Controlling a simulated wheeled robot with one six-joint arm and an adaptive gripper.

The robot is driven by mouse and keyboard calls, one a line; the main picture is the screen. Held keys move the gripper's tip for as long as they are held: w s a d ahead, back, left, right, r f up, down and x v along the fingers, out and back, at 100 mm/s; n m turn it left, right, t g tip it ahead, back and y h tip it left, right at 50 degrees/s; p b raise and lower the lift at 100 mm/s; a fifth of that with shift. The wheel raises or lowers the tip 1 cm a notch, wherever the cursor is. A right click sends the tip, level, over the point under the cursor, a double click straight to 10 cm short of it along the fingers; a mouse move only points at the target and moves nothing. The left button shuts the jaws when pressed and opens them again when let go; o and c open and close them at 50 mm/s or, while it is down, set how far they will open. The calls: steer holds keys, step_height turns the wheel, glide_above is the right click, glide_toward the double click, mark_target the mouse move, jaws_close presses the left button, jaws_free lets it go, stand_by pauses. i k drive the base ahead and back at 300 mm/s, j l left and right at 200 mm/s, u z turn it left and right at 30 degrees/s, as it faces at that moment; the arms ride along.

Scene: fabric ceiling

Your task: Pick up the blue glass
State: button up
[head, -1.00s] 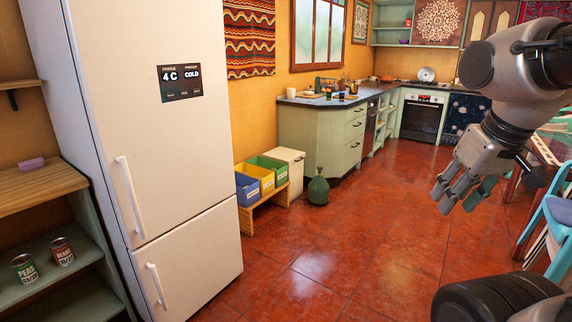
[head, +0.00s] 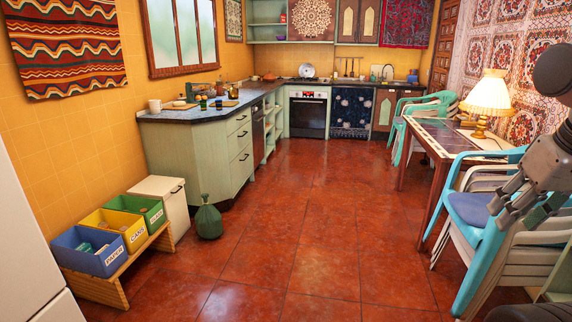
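Two small dark glasses stand on the counter (head: 215,115) at the left of the head view, among other small items. The left one looks like the blue glass (head: 203,102), and the right one looks greener (head: 219,105). They are too small and far off for me to be certain of the colours. My gripper (head: 521,212) is at the right edge of the view, close to me and far from the counter. Its fingers are spread and hold nothing.
Stacked blue and white chairs (head: 480,235) and a table (head: 432,140) with a lit lamp (head: 489,100) stand at right. Recycling bins (head: 95,250), a white box (head: 165,198) and a green bottle (head: 208,218) stand at left. The red tiled floor (head: 310,215) between is clear.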

mark_target(219, 102)
steer(key=i+u, duration=0.2)
steer(key=i, duration=0.6)
steer(key=i+l+u, duration=0.2)
steer(key=i, duration=0.55)
steer(key=i+z, duration=0.1)
steer(key=i, duration=0.45)
steer(key=i+z, duration=0.1)
steer(key=i, duration=0.4)
steer(key=i+j+z, duration=0.15)
steer(key=i, duration=0.4)
steer(key=i+j+z, duration=0.1)
steer(key=i, duration=0.4)
steer(key=i+u, duration=0.15)
steer(key=i, duration=0.6)
steer(key=i+l+u, duration=0.15)
steer(key=i, duration=0.65)
steer(key=i+j+u, duration=0.1)
steer(key=i+u, duration=0.55)
steer(key=u, duration=0.3)
steer(key=i+l+u, duration=0.2)
steer(key=u, duration=0.25)
steer(key=i+l+u, duration=0.3)
steer(key=u, duration=0.15)
steer(key=i+l, duration=0.05)
steer(key=i, duration=0.05)
